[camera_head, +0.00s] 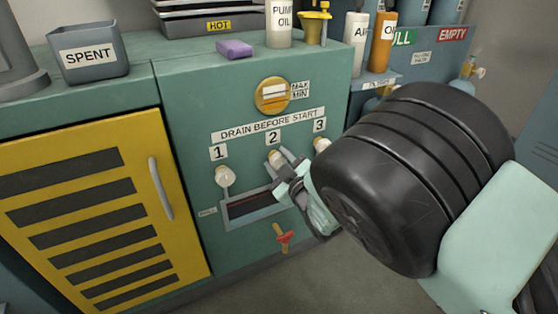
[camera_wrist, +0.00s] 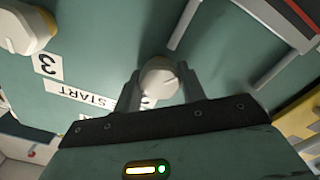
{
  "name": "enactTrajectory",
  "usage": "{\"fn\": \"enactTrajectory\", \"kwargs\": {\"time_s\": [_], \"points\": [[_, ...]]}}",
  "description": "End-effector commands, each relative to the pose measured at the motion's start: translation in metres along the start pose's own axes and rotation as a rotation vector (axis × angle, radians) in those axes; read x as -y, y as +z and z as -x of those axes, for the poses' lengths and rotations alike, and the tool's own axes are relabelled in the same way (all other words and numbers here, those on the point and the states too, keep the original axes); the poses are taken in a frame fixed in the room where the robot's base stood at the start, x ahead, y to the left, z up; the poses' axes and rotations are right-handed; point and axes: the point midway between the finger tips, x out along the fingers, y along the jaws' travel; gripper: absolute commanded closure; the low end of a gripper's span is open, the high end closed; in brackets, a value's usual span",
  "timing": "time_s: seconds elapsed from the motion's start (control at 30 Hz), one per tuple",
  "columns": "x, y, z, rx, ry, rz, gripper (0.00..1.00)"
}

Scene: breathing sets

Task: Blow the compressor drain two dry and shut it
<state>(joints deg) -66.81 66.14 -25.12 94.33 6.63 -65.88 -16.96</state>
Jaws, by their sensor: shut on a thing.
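The drain two knob (camera_head: 274,157) sits under the number 2 on the green compressor panel (camera_head: 300,92). It is pale and rounded. My gripper (camera_head: 284,163) reaches it from the right and is shut on it. In the wrist view my gripper (camera_wrist: 158,88) has one finger on each side of the drain two knob (camera_wrist: 158,77). Whether drain two is open or shut I cannot tell.
A dark tray slot (camera_head: 250,205) lies below the knobs, with a red handle (camera_head: 283,237) under it. A yellow louvred door (camera_head: 90,200) is at left.

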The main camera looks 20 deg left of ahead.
Motion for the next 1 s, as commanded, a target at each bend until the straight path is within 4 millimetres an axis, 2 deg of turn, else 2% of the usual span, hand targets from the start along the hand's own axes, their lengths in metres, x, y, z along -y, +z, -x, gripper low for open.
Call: {"fn": "enactTrajectory", "kwargs": {"time_s": [1.0], "points": [[-0.0028,0.0018,0.0002,0.001,0.003,-0.946,0.82]]}}
